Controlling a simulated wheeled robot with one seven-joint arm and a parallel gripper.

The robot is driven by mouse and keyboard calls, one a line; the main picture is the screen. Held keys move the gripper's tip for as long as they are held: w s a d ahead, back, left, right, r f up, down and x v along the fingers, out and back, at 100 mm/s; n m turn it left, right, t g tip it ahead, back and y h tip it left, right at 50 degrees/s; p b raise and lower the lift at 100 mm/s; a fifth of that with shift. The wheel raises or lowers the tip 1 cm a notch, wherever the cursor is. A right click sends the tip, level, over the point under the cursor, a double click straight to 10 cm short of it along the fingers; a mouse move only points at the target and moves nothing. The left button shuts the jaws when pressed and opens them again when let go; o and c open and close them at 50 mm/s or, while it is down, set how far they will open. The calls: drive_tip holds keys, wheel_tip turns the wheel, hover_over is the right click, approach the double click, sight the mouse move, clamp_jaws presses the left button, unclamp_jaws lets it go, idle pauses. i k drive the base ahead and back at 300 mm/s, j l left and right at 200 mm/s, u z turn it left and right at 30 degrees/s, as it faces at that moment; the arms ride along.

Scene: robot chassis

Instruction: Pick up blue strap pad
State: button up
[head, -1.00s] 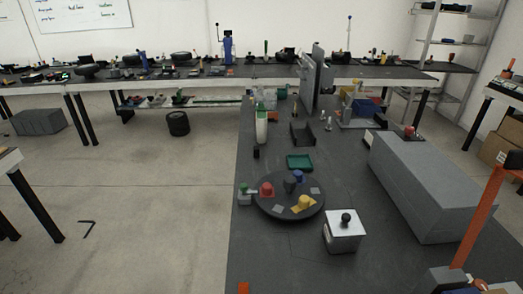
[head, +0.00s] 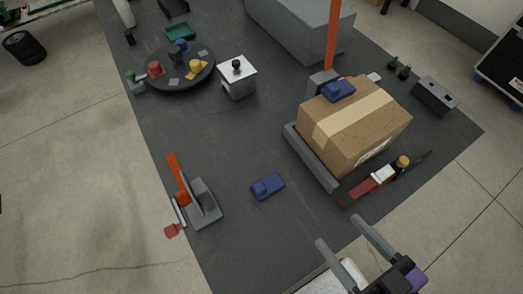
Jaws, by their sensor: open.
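A blue pad (head: 267,186) lies flat on the dark tabletop (head: 245,135), left of the cardboard box. A second, similar blue pad (head: 338,91) rests on top of the cardboard box (head: 355,125), near its back edge. I cannot tell from the picture which of them the task names. My gripper (head: 338,231) is at the bottom right, near the table's front edge. Its two grey fingers are spread apart with nothing between them. It is apart from both pads, to the lower right of the one on the table.
An orange-handled clamp (head: 202,203) stands left of the lying pad. A red-and-black tool (head: 372,184) lies in front of the box. A grey bar (head: 312,160) runs along the box's left side. A white block (head: 238,77) and round turntable (head: 178,70) stand farther back.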

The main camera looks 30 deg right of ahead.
sight(266, 186)
drive_tip(key=k+j, duration=0.1)
drive_tip(key=k, duration=0.3)
drive_tip(key=j, duration=1.25)
drive_tip(key=i, duration=0.1)
